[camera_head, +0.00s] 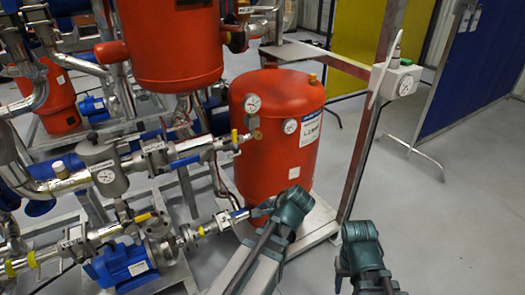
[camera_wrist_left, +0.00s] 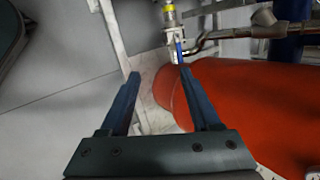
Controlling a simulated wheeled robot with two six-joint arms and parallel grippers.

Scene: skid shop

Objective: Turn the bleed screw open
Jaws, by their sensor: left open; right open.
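I cannot make out a bleed screw for certain in either view. A small valve with a blue lever (camera_head: 238,213) ends the low pipe beside the red tank (camera_head: 282,150). My left gripper (camera_head: 260,210) is at the tank's foot, close to that valve. In the left wrist view my left gripper (camera_wrist_left: 159,78) is open with nothing between its fingers. The blue lever (camera_wrist_left: 179,46) shows just beyond the right fingertip, with a yellow band (camera_wrist_left: 169,8) above it. My right gripper (camera_head: 341,278) is low in the head view, right of the left arm, apart from the pipework.
Pipes, valves and a blue pump (camera_head: 125,263) crowd the left. A blue panel (camera_head: 470,70) stands at the right. The grey floor (camera_head: 440,215) there is clear.

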